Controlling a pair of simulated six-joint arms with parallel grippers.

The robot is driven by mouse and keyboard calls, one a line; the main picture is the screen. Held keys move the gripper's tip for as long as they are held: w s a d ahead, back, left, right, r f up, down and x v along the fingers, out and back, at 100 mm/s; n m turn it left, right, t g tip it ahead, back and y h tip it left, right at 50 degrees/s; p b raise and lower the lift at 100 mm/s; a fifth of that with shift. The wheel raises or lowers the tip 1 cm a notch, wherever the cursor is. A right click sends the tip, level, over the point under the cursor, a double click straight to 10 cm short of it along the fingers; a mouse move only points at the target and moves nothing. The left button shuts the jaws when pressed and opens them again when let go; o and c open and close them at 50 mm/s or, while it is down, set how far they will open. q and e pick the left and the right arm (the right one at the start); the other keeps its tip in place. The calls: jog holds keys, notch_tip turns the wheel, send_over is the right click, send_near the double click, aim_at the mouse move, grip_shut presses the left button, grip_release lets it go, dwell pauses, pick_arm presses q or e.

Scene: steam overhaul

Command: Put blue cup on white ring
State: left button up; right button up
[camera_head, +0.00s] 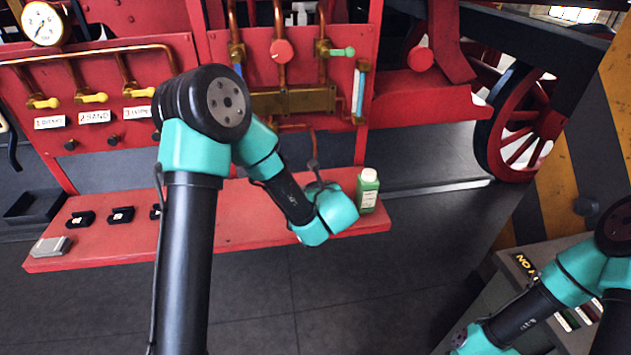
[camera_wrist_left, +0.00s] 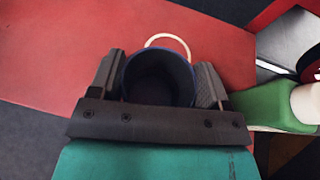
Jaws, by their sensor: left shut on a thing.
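In the left wrist view, the blue cup (camera_wrist_left: 158,78) is upright between the two fingers of my left gripper (camera_wrist_left: 160,85), which is shut on it. The white ring (camera_wrist_left: 168,43) is on the red shelf just beyond the cup; only its far arc shows, the rest is hidden behind the cup. I cannot tell whether the cup touches the shelf. In the head view my left arm hides the gripper, the cup and the ring. My right arm shows at the lower right of the head view, but its gripper is not seen.
A green bottle (camera_head: 368,190) stands at the right end of the red shelf (camera_head: 250,225), close to the left gripper's right side in the wrist view (camera_wrist_left: 265,105). Small black holders (camera_head: 121,215) and a grey block (camera_head: 52,246) are on the left of the shelf. A red panel with valves rises behind.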

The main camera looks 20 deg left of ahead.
pick_arm(q)
jog(key=w+a, duration=0.3)
jog(key=w, duration=0.6)
jog(key=shift+a+f, duration=0.25)
jog(key=shift+f, duration=0.15)
jog(key=shift+w+a+f, duration=0.1)
jog(key=shift+w+f, duration=0.15)
jog(key=shift+f, duration=0.65)
jog(key=shift+w+a+f, duration=0.1)
jog(key=shift+w+f, duration=0.1)
jog(key=shift+f, duration=0.7)
jog(key=shift+f, duration=0.15)
jog(key=o, duration=1)
jog(key=shift+s+d+r, duration=0.35)
jog(key=v, duration=1.1)
jog(key=shift+f, duration=0.1)
